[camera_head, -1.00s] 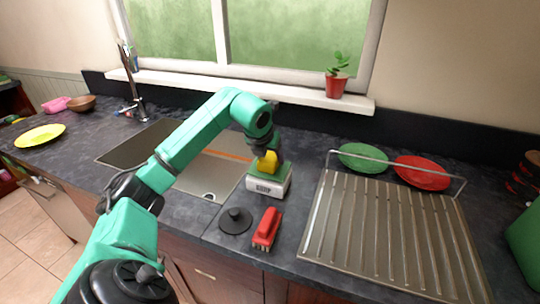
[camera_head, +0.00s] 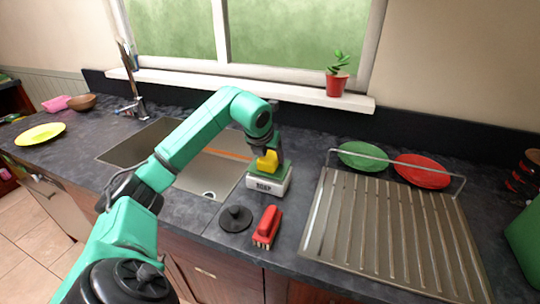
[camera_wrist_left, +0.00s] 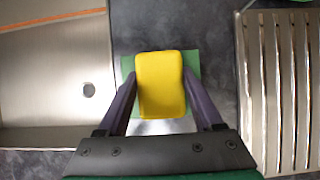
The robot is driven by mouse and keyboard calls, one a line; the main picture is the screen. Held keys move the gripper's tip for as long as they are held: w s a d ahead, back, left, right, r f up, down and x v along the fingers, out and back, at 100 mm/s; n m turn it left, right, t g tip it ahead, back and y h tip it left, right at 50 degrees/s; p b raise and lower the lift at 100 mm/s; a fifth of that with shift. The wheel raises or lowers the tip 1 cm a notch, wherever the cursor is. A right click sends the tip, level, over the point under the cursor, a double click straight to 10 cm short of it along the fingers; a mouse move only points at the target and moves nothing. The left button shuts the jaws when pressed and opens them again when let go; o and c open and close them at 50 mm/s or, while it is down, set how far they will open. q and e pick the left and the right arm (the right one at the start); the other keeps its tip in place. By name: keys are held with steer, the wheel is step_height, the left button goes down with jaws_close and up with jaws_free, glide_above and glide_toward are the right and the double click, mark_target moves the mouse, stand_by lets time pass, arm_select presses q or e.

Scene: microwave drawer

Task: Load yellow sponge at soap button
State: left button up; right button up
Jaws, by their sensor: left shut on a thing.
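The yellow sponge (camera_head: 268,159) is between the fingers of my left gripper (camera_head: 266,153), right over the soap dispenser. In the left wrist view the sponge (camera_wrist_left: 160,85) stands between the two fingers of the gripper (camera_wrist_left: 161,92), which is shut on it. The soap dispenser (camera_head: 267,188) is a white box with dark lettering and a green top (camera_head: 284,170), which is the soap button. In the left wrist view the green top (camera_wrist_left: 191,90) shows behind the sponge. Whether the sponge touches it, I cannot tell. My right gripper is not in view.
The sink (camera_head: 205,178) lies left of the dispenser. A black stopper (camera_head: 236,218) and a red brush (camera_head: 267,225) lie in front of it. A metal dish rack (camera_head: 385,225) stands to the right, with green (camera_head: 362,156) and red (camera_head: 422,171) plates behind it.

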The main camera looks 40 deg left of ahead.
mark_target(270, 155)
arm_select(q)
steer(key=shift+f+b, duration=0.55)
steer(key=shift+f, duration=0.15)
stand_by(0.5)
stand_by(0.5)
step_height(270, 155, up, 7)
steer(key=p, duration=0.6)
steer(key=shift+r, duration=0.1)
stand_by(0.5)
